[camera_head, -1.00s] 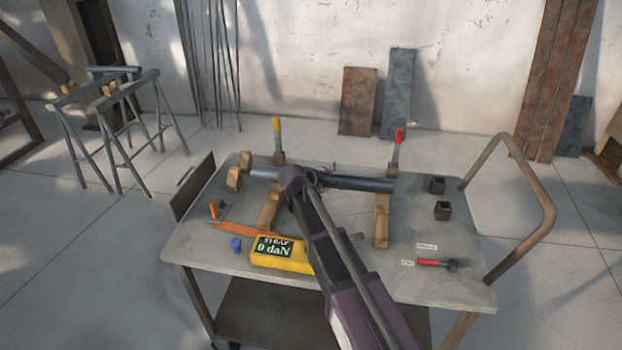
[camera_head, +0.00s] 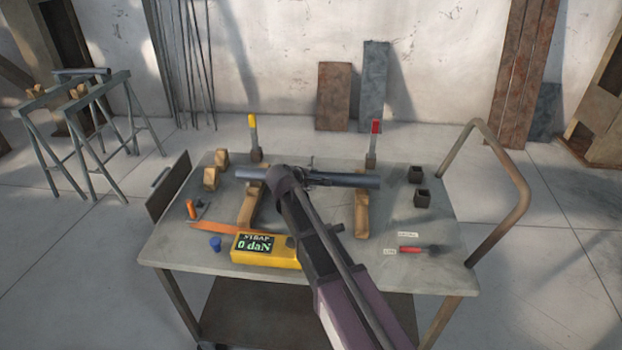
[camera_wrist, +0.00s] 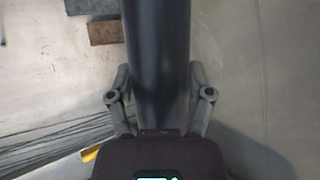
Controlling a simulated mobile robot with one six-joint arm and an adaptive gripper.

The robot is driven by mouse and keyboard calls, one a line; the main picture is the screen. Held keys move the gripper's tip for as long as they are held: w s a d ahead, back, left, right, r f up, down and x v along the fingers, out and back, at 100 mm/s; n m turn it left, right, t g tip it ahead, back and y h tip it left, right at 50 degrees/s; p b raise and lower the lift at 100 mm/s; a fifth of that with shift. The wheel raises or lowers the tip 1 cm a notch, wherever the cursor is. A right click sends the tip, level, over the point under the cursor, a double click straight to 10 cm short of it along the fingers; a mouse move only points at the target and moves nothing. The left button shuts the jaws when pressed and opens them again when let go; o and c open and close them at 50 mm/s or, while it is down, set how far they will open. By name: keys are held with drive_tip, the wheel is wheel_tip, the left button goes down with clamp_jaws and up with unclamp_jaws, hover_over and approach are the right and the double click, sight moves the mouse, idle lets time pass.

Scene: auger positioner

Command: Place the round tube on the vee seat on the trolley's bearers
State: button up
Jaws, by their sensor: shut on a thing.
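The round tube (camera_head: 350,180) is a dark grey cylinder lying nearly level, left to right, across the upper ends of two wooden bearers. My gripper (camera_head: 305,179) is shut on it near its middle. In the wrist view the tube (camera_wrist: 158,50) runs up between the two fingers of my gripper (camera_wrist: 160,105). The left bearer (camera_head: 247,212) and right bearer (camera_head: 361,217) stand on the grey trolley (camera_head: 410,275). The tube hides their far ends, so I cannot tell whether it touches the vee seat.
Two wooden chocks (camera_head: 211,178) stand left of the tube. Yellow-topped (camera_head: 254,135) and red-topped (camera_head: 374,145) uprights rise behind it. Dark square sockets (camera_head: 421,198) and a red-handled tool (camera_head: 411,249) lie right. A curved handle (camera_head: 520,195) bounds the trolley.

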drive_tip(key=shift+f+b, duration=0.9)
drive_tip(key=shift+f, duration=0.2)
drive_tip(key=o, duration=1.3)
drive_tip(key=shift+s, duration=0.1)
drive_tip(key=shift+p+v, duration=3.3)
drive_tip(key=shift+v, duration=2.7)
